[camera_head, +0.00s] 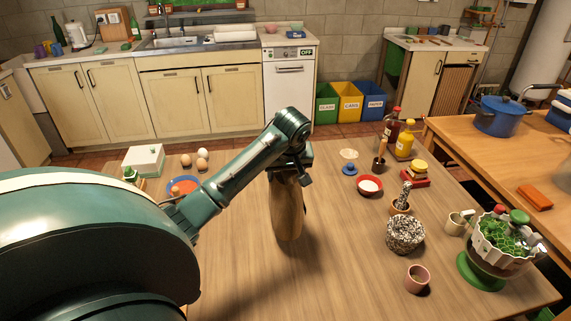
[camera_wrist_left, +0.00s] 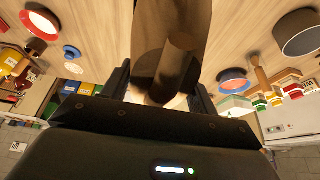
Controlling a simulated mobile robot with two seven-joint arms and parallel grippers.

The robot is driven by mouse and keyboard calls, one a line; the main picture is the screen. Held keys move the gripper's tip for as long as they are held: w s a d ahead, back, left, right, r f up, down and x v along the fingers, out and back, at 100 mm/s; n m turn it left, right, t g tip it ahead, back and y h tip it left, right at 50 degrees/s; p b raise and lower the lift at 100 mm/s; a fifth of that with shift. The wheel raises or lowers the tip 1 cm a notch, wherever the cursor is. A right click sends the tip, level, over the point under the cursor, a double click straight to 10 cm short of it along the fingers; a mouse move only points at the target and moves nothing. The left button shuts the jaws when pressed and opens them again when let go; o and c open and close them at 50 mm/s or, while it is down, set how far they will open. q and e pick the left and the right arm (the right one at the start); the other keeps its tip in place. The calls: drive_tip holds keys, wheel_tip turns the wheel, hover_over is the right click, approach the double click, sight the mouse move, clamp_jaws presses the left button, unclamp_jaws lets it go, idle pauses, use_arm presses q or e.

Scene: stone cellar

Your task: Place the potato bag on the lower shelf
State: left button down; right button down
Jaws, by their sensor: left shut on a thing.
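A tall brown bag, which I take for the potato bag (camera_head: 288,212), is upright over the middle of the wooden table (camera_head: 335,265). My left gripper (camera_head: 287,178) is shut on its top from above. I cannot tell whether the bag's bottom touches the table. In the left wrist view the bag (camera_wrist_left: 171,30) comes up between the two dark fingers of the left gripper (camera_wrist_left: 162,92), and its folded top is partly hidden. My right gripper is not in view. I cannot make out a lower shelf in either view.
Eggs (camera_head: 202,159), a red-rimmed blue plate (camera_head: 184,187) and a white box (camera_head: 144,160) are left of the bag. A red bowl (camera_head: 369,186), bottles (camera_head: 404,139), a speckled pot (camera_head: 405,235) and a planter (camera_head: 502,245) crowd the right. The table's front middle is clear.

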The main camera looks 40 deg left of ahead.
use_arm(q)
drive_tip(key=shift+w+f, duration=0.1)
drive_tip(key=shift+f, duration=2.05)
